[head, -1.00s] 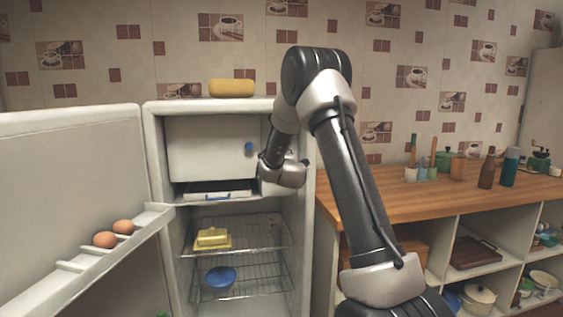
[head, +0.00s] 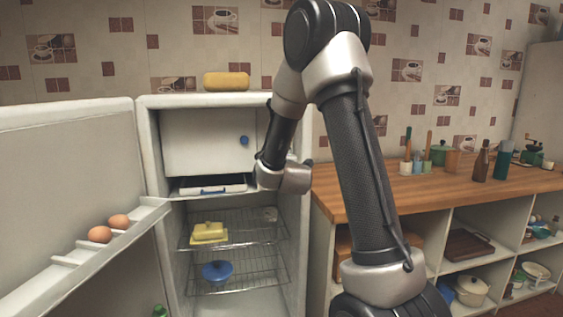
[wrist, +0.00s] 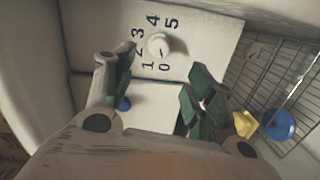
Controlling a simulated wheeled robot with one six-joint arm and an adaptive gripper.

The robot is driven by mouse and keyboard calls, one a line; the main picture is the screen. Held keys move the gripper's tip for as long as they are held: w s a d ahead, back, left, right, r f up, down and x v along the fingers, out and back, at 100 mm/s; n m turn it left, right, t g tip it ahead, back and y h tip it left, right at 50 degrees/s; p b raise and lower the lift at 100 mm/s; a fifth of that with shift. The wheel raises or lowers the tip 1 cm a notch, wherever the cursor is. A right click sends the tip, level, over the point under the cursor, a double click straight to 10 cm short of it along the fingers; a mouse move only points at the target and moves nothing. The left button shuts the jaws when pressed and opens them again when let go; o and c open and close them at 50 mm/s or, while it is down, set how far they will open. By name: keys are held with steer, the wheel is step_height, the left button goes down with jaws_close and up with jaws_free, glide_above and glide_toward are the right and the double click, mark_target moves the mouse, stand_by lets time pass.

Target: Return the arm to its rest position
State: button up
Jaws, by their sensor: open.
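My gripper (wrist: 158,75) is open and empty in the wrist view, its two green-padded fingers spread apart. Between and beyond them is a pale panel with a white dial (wrist: 160,45) numbered 0 to 5. My arm bends over in front of the open fridge (head: 152,150) in the head view, with its wrist at the fridge's right side, by the upper compartment. The fingers are hidden in the head view. The compartment door (head: 205,140) has a blue knob (head: 244,140), also seen in the wrist view (wrist: 123,103).
The fridge door (head: 70,190) stands open at left, with two eggs (head: 108,229) on its shelf. Butter (head: 209,232) and a blue bowl (head: 217,271) sit on wire racks. A yellow item (head: 226,82) lies on top. A wooden counter (head: 400,192) holds bottles at right.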

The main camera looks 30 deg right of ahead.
steer(key=shift+s, duration=0.1)
stand_by(0.4)
steer(key=s+a+f+m+g+y, duration=0.2)
steer(key=f+g, duration=0.1)
steer(key=f, duration=0.3)
steer(key=s+a+f+m+g+y, duration=0.1)
steer(key=s+a+f+m+g, duration=0.15)
steer(key=f, duration=0.25)
steer(key=s+a+f+m+g+y, duration=0.2)
steer(key=s+a+m+g+y, duration=0.15)
steer(key=s, duration=0.55)
steer(key=s+r+m+g, duration=0.1)
steer(key=s+r, duration=0.3)
steer(key=s, duration=0.5)
steer(key=s+a+r+m+g, duration=0.1)
steer(key=s+r+m, duration=0.1)
steer(key=s+r, duration=0.3)
steer(key=s+r+m, duration=0.1)
steer(key=s+r, duration=0.4)
steer(key=s, duration=0.9)
steer(key=shift+a+r+g+h, duration=0.15)
steer(key=shift+a+g+h, duration=0.1)
steer(key=shift+g+h, duration=0.15)
